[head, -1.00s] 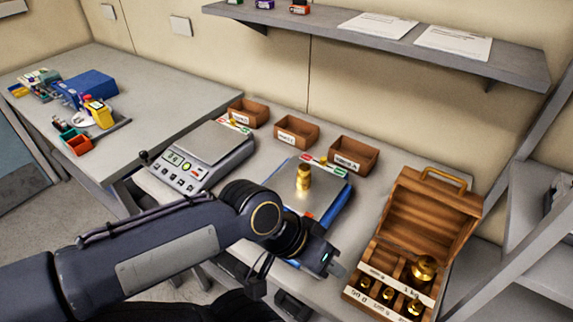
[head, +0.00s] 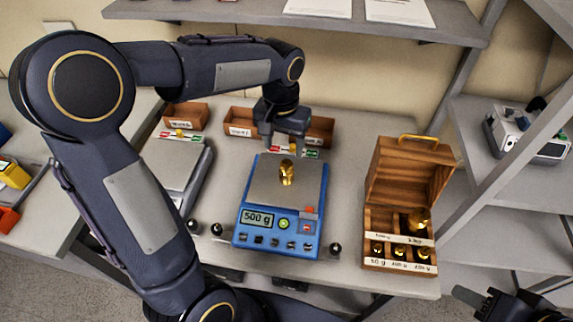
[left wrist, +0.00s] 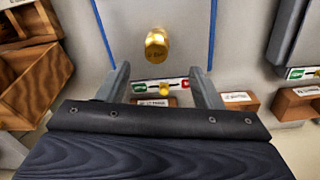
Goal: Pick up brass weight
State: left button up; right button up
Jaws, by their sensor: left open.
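A brass weight (head: 287,172) stands upright on the pan of the blue scale (head: 240,240), whose display reads 500 g. It also shows in the left wrist view (left wrist: 157,46), just beyond and between the fingertips. My left gripper (head: 284,147) is open and empty, just behind the weight at the pan's back edge, not touching it. Its two spread fingers show in the left wrist view (left wrist: 158,70). A small brass piece (left wrist: 164,88) sits by the red and green label strip between the fingers. My right gripper (head: 472,298) shows partly at lower right; its jaws are unclear.
An open wooden box (head: 370,217) with several brass weights stands right of the scale. Another scale (head: 172,163) is at left, partly behind my left arm. Wooden trays (head: 238,122) line the back. A shelf (head: 300,12) hangs above.

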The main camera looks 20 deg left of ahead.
aim_at(287, 164)
pick_arm(q)
jog(key=shift+w+d+f, duration=0.1)
jog(key=shift+w+f, duration=0.05)
jog(key=shift+w, duration=0.25)
jog(key=shift+f, duration=0.35)
jog(key=f, duration=0.2)
jog(key=f+p, duration=0.1)
jog(key=f, duration=0.3)
jog(key=shift+s+d+f, duration=0.15)
jog(key=shift+s+d, duration=0.1)
jog(key=shift+s, duration=0.1)
jog(key=shift+f, duration=0.45)
jog(key=shift+r, duration=0.1)
grip_shut()
